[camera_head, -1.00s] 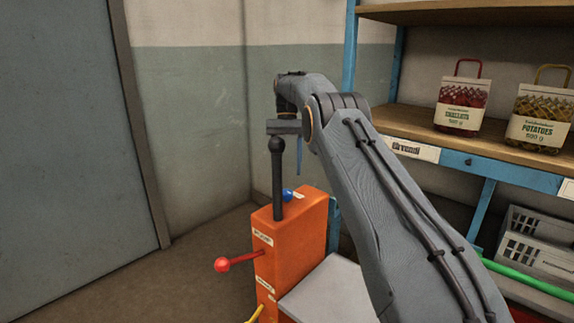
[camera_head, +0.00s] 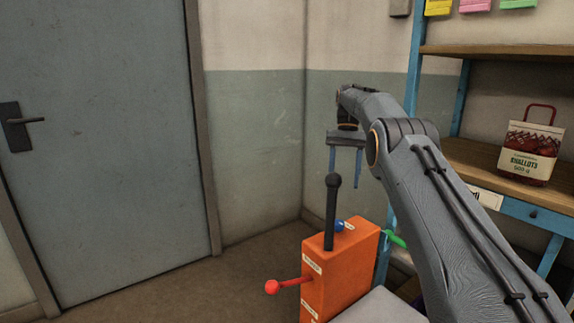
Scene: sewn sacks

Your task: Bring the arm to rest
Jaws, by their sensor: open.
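My gripper (camera_head: 345,166) hangs at the end of my grey arm (camera_head: 440,190), with its two thin blue fingers pointing down and apart. It is open, with nothing seen between the fingers. It is above the orange box (camera_head: 345,272), close to the round top of the black upright lever (camera_head: 331,212) on that box. The left finger overlaps the lever's top in the picture; I cannot tell whether they touch. The forearm rises from the lower right and bends down at the wrist.
The box has a red-knobbed side lever (camera_head: 272,287) and a blue knob (camera_head: 339,226). A wooden shelf (camera_head: 500,165) at right holds a sack of shallots (camera_head: 530,150). A grey door (camera_head: 110,130) stands at left, with clear floor (camera_head: 200,285) before it.

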